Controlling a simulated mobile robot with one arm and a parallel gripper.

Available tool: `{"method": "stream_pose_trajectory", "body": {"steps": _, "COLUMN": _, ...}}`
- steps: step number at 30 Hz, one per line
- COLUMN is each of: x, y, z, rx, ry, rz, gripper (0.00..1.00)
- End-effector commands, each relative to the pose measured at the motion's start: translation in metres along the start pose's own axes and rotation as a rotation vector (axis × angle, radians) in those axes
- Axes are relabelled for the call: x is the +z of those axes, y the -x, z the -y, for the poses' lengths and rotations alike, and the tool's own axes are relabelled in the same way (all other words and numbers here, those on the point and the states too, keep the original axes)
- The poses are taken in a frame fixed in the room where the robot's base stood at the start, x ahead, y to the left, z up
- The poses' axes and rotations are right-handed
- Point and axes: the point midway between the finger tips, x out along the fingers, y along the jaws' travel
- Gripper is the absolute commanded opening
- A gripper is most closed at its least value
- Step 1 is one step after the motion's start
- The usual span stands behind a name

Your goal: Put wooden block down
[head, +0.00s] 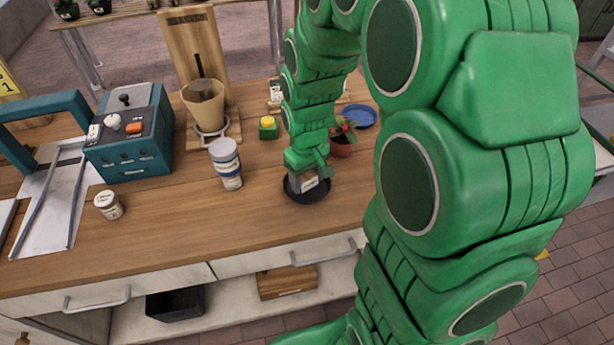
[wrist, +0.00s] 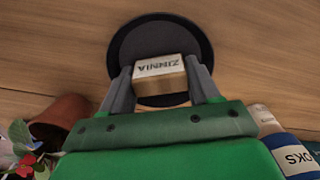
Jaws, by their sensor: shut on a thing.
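The wooden block (wrist: 159,80) has a pale label reading ZINNIA and sits between the fingers of my gripper (wrist: 161,88) in the wrist view. My gripper is shut on it. A round black dish (wrist: 139,34) lies on the counter directly below or under the block. In the head view, my gripper (head: 308,180) points down at the black dish (head: 306,196), with the block (head: 310,184) at its tip. I cannot tell whether the block touches the dish.
A potted plant (head: 341,142) and a blue plate (head: 359,115) stand behind, right of my gripper. A blue-and-white jar stack (head: 226,163) stands left. Farther left are a small jar (head: 108,205) and a teal machine (head: 132,134). Bare wooden counter (head: 180,225) lies in front.

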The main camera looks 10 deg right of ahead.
Motion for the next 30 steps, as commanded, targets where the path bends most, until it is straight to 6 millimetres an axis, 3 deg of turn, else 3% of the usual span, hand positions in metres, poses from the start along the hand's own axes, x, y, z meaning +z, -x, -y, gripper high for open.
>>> {"method": "stream_pose_trajectory", "body": {"steps": 3, "x": 0.000, "y": -0.003, "z": 0.000, "rx": 0.000, "ry": 0.000, "rz": 0.001, "gripper": 0.32}}
{"method": "stream_pose_trajectory", "body": {"steps": 4, "x": 0.000, "y": -0.003, "z": 0.000, "rx": 0.000, "ry": 0.000, "rz": 0.001, "gripper": 0.62}}
{"method": "stream_pose_trajectory", "body": {"steps": 6, "x": 0.000, "y": -0.003, "z": 0.000, "rx": 0.000, "ry": 0.000, "rz": 0.001, "gripper": 0.72}}
{"method": "stream_pose_trajectory", "body": {"steps": 19, "x": 0.000, "y": 0.005, "z": 0.000, "rx": 0.000, "ry": 0.000, "rz": 0.000, "gripper": 0.72}}
{"method": "stream_pose_trajectory", "body": {"steps": 23, "x": 0.000, "y": 0.021, "z": 0.000, "rx": 0.000, "ry": 0.000, "rz": 0.000, "gripper": 0.72}}
{"method": "stream_pose_trajectory", "body": {"steps": 30, "x": -0.001, "y": 0.065, "z": 0.000, "rx": 0.001, "ry": 0.001, "rz": -0.006, "gripper": 0.72}}
